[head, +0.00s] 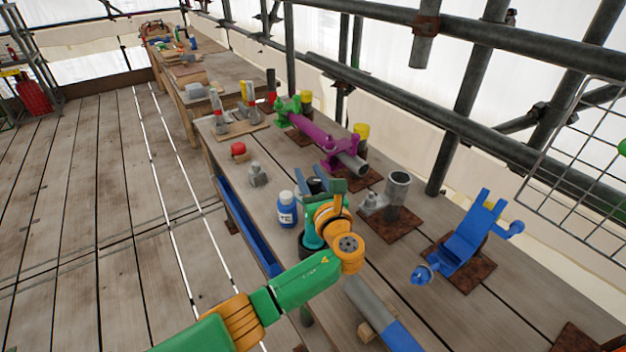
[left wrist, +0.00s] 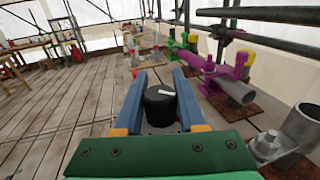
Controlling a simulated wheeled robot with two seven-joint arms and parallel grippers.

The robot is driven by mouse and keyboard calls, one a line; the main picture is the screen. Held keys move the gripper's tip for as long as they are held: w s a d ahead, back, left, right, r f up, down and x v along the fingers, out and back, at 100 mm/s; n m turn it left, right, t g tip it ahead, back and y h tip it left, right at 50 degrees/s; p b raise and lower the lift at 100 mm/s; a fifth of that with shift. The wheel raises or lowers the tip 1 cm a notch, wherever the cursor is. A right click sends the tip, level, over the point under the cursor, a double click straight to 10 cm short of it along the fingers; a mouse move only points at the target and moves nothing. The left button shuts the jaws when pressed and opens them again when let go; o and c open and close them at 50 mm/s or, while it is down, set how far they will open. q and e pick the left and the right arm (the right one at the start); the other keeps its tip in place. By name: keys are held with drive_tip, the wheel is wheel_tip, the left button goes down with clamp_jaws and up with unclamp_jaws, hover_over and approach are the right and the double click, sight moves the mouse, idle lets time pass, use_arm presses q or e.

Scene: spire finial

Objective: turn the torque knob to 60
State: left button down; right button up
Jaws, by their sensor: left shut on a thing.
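The torque knob (left wrist: 160,106) is a black round cap with a white pointer line on its top, seen in the left wrist view. The line lies nearly across the picture, towards the right. My left gripper (head: 316,180) has blue fingers, one on each side of the knob, and is shut on it. In the head view the knob (head: 315,186) shows as a small dark piece between the fingers, partly hidden by the wrist. No scale numbers are readable, so I cannot tell its setting. My right gripper is not in view.
A blue-labelled bottle (head: 287,210) stands just left of my left gripper. A grey upright tube (head: 397,190) stands to the right on a rusty plate.

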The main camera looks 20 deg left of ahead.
sight(318, 188)
use_arm(q)
drive_tip(key=n+g+y+b, duration=0.1)
drive_tip(key=g+y+b, duration=0.1)
drive_tip(key=n+y+b, duration=0.1)
drive_tip(key=b, duration=0.1)
drive_tip(key=shift+s+a+f+n+g, duration=0.2)
drive_tip(key=shift+s+f+n+g, duration=0.1)
drive_tip(key=shift+g, duration=0.1)
drive_tip(key=shift+s+a+r+n+g+y+b, duration=0.1)
drive_tip(key=shift+r+n+g+y+b, duration=0.15)
drive_tip(key=shift+n+g+y+b, duration=0.55)
drive_tip(key=c, duration=0.5)
unclamp_jaws()
drive_tip(key=shift+a, duration=0.1)
drive_tip(key=b+v, duration=0.1)
drive_tip(key=v, duration=0.6)
drive_tip(key=shift+r+b, duration=0.1)
drive_tip(key=shift+b, duration=0.3)
